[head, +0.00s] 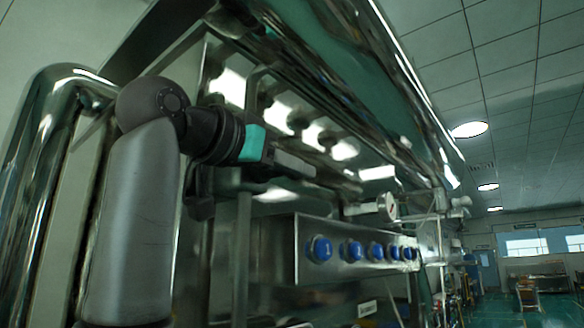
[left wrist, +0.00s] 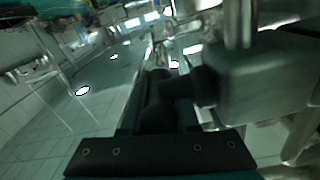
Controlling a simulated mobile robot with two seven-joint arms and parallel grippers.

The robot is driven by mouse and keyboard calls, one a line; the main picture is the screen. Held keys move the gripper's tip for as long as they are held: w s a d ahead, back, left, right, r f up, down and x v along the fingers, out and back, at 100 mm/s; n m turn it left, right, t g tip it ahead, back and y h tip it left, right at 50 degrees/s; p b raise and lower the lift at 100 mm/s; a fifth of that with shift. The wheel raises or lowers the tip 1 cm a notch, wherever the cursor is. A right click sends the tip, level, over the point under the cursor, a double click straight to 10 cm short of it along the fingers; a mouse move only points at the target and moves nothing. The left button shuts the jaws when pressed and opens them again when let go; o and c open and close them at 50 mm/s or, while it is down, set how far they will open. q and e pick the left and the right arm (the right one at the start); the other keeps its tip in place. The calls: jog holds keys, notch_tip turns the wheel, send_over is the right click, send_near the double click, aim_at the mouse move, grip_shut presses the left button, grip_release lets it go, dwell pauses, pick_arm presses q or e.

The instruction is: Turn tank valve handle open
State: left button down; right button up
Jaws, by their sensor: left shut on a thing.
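My left gripper (head: 295,165) reaches in from the left, its teal and grey end in front of the shiny steel machine (head: 270,255). It is shut on the valve handle, but its own jaws and wrist largely hide the handle in the head view. In the left wrist view, the dark plate with screws lies across the bottom, and a dark rounded shape (left wrist: 160,105) stands just beyond it. I cannot tell from the dim picture how far the handle is turned. My right gripper is in neither view.
A steel panel with a row of blue round knobs (head: 321,249) is below and right of my gripper. A thick curved steel pipe (head: 45,140) stands at the left. Open green floor (head: 500,310) is far right.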

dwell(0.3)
pick_arm(q)
jog(key=shift+s+f+g+y, duration=0.1)
jog(key=shift+f+g+y, duration=0.1)
jog(key=shift+g+y, duration=0.75)
jog(key=shift+f+g+y, duration=0.2)
jog(key=shift+g+y, duration=0.45)
jog(key=shift+g, duration=0.6)
jog(key=shift+a, duration=0.1)
jog(key=c, duration=0.7)
grip_release()
jog(key=shift+f, duration=0.15)
